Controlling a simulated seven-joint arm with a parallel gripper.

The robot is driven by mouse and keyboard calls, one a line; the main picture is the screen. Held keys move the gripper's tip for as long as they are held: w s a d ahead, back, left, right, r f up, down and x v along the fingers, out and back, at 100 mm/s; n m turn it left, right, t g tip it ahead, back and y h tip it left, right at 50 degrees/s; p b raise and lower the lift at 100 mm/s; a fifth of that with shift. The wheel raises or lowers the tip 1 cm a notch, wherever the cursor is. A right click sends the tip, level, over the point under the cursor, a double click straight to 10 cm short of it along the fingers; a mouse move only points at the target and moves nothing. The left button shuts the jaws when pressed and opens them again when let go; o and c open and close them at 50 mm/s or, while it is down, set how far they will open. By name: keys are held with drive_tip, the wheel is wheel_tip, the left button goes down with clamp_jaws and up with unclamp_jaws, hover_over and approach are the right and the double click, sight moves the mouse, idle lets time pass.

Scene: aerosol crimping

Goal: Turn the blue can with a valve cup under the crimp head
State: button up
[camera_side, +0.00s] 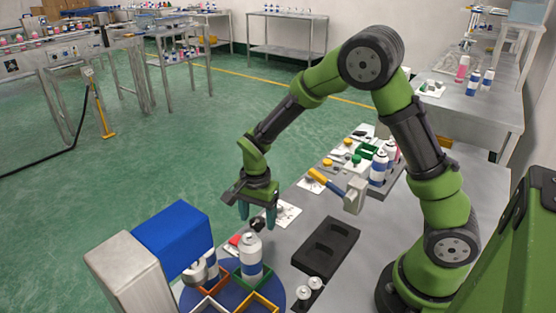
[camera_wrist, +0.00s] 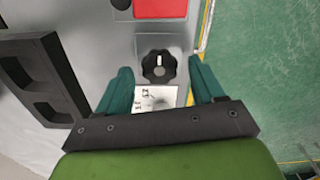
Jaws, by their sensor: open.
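A black dial knob (camera_wrist: 158,66) shows in the wrist view ahead of and between the spread teal fingers (camera_wrist: 158,75); in the side view the knob (camera_side: 257,224) is near the fingertips. A white and blue can (camera_side: 250,260) stands upright on the turntable, at the green compartment. A second can (camera_side: 211,264) stands partly hidden beside the crimp head (camera_side: 195,273). I cannot tell which can carries a valve cup.
The blue and grey crimper (camera_side: 173,232) stands left of the turntable. A black two-pocket tray (camera_side: 325,246) lies to the right. A yellow-handled tool (camera_side: 338,187) and several cans are farther back. A red patch (camera_wrist: 160,8) lies beyond the knob.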

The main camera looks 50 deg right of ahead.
drive_tip(key=shift+c, duration=0.2)
drive_tip(key=c, duration=1)
drive_tip(key=shift+n, duration=0.3)
drive_tip(key=n, duration=0.8)
drive_tip(key=shift+w+n, duration=0.1)
drive_tip(key=shift+n, duration=0.3)
drive_tip(key=n, duration=0.4)
drive_tip(key=shift+a, duration=0.1)
drive_tip(key=shift+r+n, duration=0.1)
drive_tip(key=shift+n, duration=2)
